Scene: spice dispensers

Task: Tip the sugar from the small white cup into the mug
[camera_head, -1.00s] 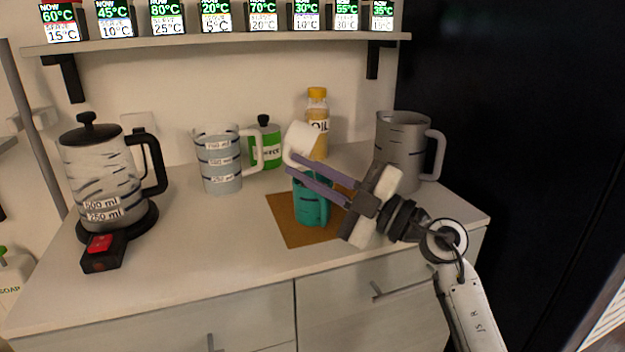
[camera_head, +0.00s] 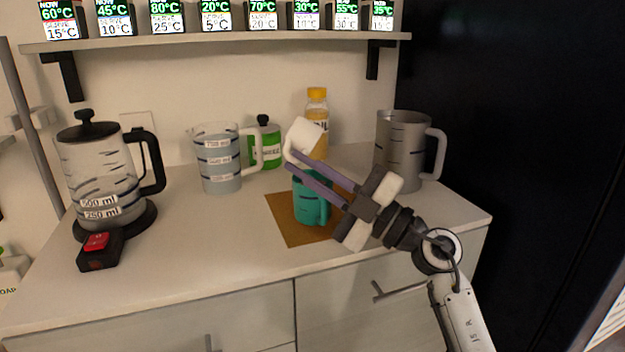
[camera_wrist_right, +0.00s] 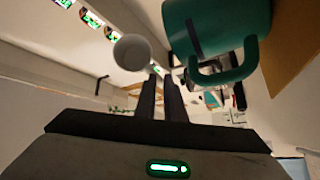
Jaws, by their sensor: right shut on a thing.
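The small white cup (camera_head: 304,135) is tilted in the head view, above and slightly left of the teal mug. My right gripper (camera_head: 290,160) is shut on the cup's handle and holds it in the air. In the right wrist view the white cup (camera_wrist_right: 132,52) shows at the fingertips (camera_wrist_right: 158,72), beside the teal mug (camera_wrist_right: 215,28). The mug (camera_head: 308,205) stands upright on a brown mat (camera_head: 288,232); my fingers cross in front of its rim. I see no sugar, and the contents of both are hidden. My left gripper is out of view.
A kettle (camera_head: 98,170) with a red-switched base stands at the left. A clear measuring jug (camera_head: 218,165), a green jar (camera_head: 266,150) and an oil bottle (camera_head: 317,105) stand behind the mug. A grey pitcher (camera_head: 400,150) is at the right.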

